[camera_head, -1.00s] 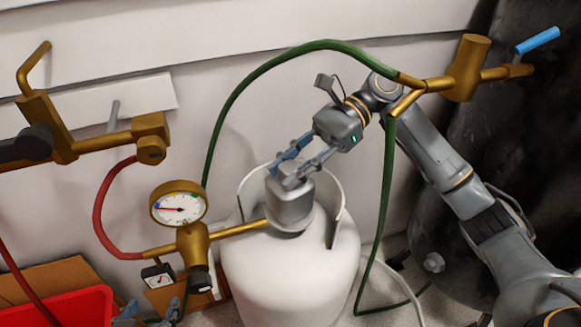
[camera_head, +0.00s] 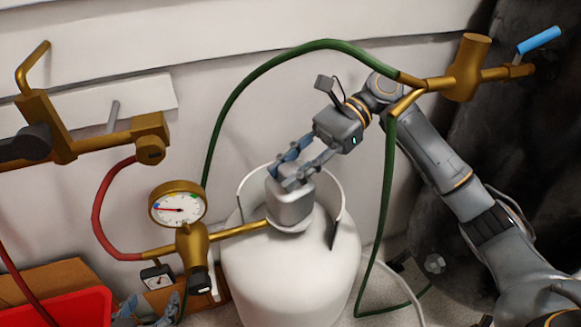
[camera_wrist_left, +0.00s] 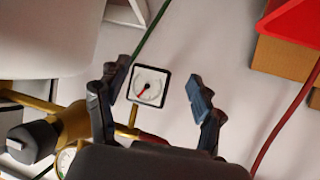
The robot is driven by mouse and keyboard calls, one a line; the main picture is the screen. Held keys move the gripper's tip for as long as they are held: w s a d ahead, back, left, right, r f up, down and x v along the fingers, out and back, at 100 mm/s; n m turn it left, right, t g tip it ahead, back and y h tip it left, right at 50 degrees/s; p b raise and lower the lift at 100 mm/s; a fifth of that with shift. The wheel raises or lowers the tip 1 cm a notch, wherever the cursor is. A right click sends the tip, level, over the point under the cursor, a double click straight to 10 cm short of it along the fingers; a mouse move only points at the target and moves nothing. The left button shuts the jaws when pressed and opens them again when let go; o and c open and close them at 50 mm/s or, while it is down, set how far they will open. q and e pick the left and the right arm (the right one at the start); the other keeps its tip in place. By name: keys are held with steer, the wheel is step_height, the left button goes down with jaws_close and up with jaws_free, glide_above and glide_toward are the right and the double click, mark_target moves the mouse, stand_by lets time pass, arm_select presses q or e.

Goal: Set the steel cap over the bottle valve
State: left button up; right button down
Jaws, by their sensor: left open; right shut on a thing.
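The grey steel cap (camera_head: 291,203) sits at the top of the white gas bottle (camera_head: 290,275), inside its collar, in the head view. My right gripper (camera_head: 291,177) is shut on the top of the cap. The cap looks upright or nearly so; the bottle valve is hidden, and I cannot tell whether the cap rests fully down. A brass pipe meets the cap's left side. My left gripper (camera_head: 150,312) shows at the bottom edge of the head view. In the left wrist view its fingers (camera_wrist_left: 157,100) are apart and empty, near a small square gauge (camera_wrist_left: 148,86).
A brass regulator with a round gauge (camera_head: 178,207) stands left of the bottle. A green hose (camera_head: 232,92) arches over the bottle, and a red hose (camera_head: 100,210) hangs at left. A red box (camera_head: 65,308) and cardboard (camera_head: 55,275) are at lower left.

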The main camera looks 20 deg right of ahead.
arm_select(q)
steer(key=shift+s+f, duration=0.2)
arm_select(e)
steer(key=shift+p, duration=0.55)
arm_select(q)
steer(key=s+a+f+g+y+p, duration=0.1)
steer(key=s+a+f+g, duration=0.2)
steer(key=s, duration=0.6)
steer(key=shift+a+f+g+y, duration=0.15)
steer(key=shift+f+g+y, duration=0.15)
steer(key=shift+f+g, duration=1.1)
arm_select(e)
steer(key=shift+d, duration=0.1)
stand_by(0.8)
arm_select(q)
steer(key=shift+w+r, duration=0.15)
steer(key=shift+r, duration=0.05)
steer(key=shift+s+a+r+g+p, duration=0.2)
steer(key=shift+s+g+p, duration=0.2)
steer(key=shift+s, duration=0.2)
steer(key=shift+s+a+r+g+p, duration=0.15)
steer(key=shift+s+g+p, duration=0.2)
steer(key=shift+s, duration=0.3)
steer(key=shift+s+a+r+g+p, duration=0.1)
steer(key=shift+s+a+g+p, duration=0.1)
steer(key=shift+s+g+p, duration=0.3)
steer(key=shift+s+f, duration=0.1)
steer(key=shift+s, duration=0.05)
arm_select(e)
steer(key=shift+f, duration=0.55)
